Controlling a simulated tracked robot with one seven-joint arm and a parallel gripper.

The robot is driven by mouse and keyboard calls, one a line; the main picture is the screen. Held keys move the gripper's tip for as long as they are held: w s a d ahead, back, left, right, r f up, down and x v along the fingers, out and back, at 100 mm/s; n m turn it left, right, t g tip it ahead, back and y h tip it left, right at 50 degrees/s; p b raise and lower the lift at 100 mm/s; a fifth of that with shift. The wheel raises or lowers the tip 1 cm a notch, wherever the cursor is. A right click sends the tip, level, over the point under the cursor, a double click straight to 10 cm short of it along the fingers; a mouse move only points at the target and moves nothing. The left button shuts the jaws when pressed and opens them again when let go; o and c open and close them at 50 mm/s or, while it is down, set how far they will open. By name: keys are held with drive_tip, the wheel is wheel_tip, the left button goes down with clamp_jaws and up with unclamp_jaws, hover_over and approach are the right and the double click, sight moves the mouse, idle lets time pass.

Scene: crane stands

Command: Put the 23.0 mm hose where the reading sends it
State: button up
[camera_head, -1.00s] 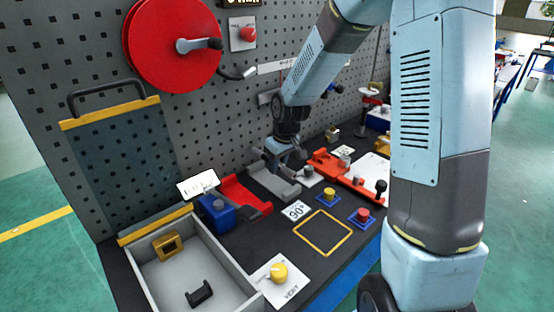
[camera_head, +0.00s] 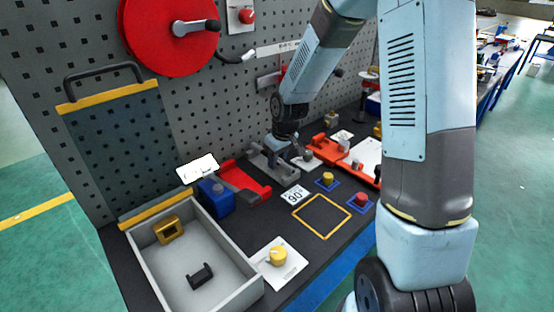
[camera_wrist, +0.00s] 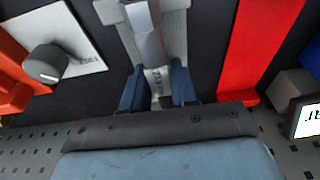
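My gripper (camera_head: 284,152) is down at the grey channel-shaped holder (camera_head: 268,170) on the bench, near the pegboard. In the wrist view its two blue fingers (camera_wrist: 158,90) stand apart, one on each side of a narrow grey piece (camera_wrist: 147,35) over the holder (camera_wrist: 180,22). Small lettering shows between the fingers, too blurred to read. I cannot tell whether the fingers touch the piece. No hose is clearly marked 23.0 mm. A white display (camera_head: 198,168) stands behind the blue block; its reading is not legible. A red holder (camera_head: 243,180) lies left of the grey one.
A grey tray (camera_head: 250,297) at the front left holds a brass block and a black bracket. A yellow knob (camera_head: 278,256) sits on a white plate. The yellow-outlined square (camera_head: 321,215) is empty. A red reel (camera_head: 170,35) hangs on the pegboard. Orange fixtures stand beyond my gripper.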

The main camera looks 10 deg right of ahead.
drive_tip(key=o, duration=0.5)
drive_tip(key=shift+r, duration=0.1)
drive_tip(key=v, duration=1.4)
drive_tip(key=s+d+r+m+t, duration=0.1)
drive_tip(key=s+d+r+m, duration=0.1)
drive_tip(key=s, duration=0.6)
drive_tip(key=s+d+r+m+t+h, duration=0.1)
drive_tip(key=s+d+r+m, duration=0.1)
drive_tip(key=s+d+r, duration=0.3)
drive_tip(key=s+d+r+m+t, duration=0.1)
drive_tip(key=s+r, duration=0.5)
drive_tip(key=s, duration=0.6)
drive_tip(key=d+m, duration=0.1)
drive_tip(key=d, duration=0.1)
drive_tip(key=shift+d+r+m+t+h, duration=0.3)
drive_tip(key=shift+d+r+m, duration=0.05)
drive_tip(key=shift+m, duration=0.05)
